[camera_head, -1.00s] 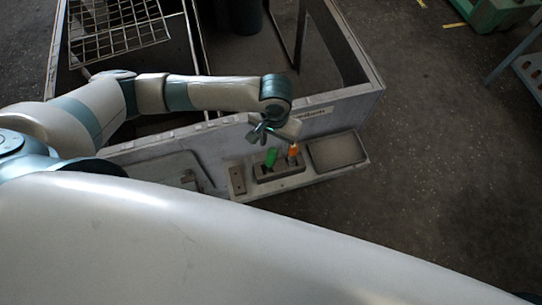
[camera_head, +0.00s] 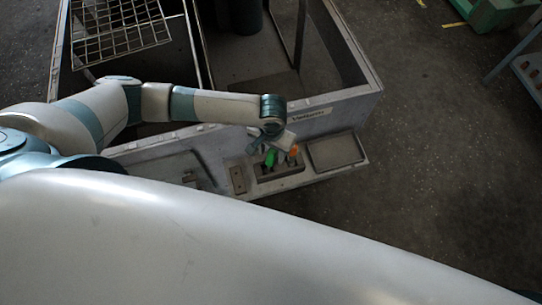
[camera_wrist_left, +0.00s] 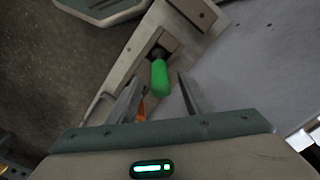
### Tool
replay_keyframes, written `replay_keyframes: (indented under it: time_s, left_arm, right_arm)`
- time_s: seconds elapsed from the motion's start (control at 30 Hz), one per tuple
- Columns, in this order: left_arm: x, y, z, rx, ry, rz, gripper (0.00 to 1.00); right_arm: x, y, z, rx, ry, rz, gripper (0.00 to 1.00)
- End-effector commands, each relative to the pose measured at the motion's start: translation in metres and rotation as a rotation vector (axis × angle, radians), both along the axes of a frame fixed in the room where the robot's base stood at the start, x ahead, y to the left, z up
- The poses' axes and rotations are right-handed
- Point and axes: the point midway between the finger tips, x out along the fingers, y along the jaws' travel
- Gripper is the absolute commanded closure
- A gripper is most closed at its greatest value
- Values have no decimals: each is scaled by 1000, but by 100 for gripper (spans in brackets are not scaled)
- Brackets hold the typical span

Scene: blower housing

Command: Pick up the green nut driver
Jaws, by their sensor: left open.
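The green nut driver (camera_head: 270,158) stands in a holder (camera_head: 279,171) on the ledge of the grey housing. In the left wrist view its green handle (camera_wrist_left: 160,78) lies ahead of and between the two fingers. My left gripper (camera_head: 262,147) is open and close beside the green handle, with its fingers (camera_wrist_left: 160,95) on either side of the line to it. I cannot tell whether a finger touches it. An orange-handled tool (camera_head: 293,151) stands in the same holder, partly hidden; a bit of orange (camera_wrist_left: 142,108) shows by the left finger. My right gripper is not in view.
A shallow tray (camera_head: 335,152) lies right of the holder, and a small plate (camera_head: 238,180) lies left of it. The housing wall (camera_head: 325,113) rises behind the ledge. A wire rack (camera_head: 118,30) sits at upper left. The floor (camera_head: 440,170) to the right is clear.

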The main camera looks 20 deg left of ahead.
Motion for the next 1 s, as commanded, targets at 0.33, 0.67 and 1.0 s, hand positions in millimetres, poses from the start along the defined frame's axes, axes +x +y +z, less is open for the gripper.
replay_keyframes:
  time_s: [0.33,0.67,1.0]
  left_arm:
    - [-1,1,-25,0,1,0,55]
    - [-1,1,-24,0,0,0,55]
    - [0,1,-24,0,0,0,100]
  right_arm:
    - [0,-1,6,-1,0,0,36]
    - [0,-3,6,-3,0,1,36]
    - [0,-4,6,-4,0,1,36]
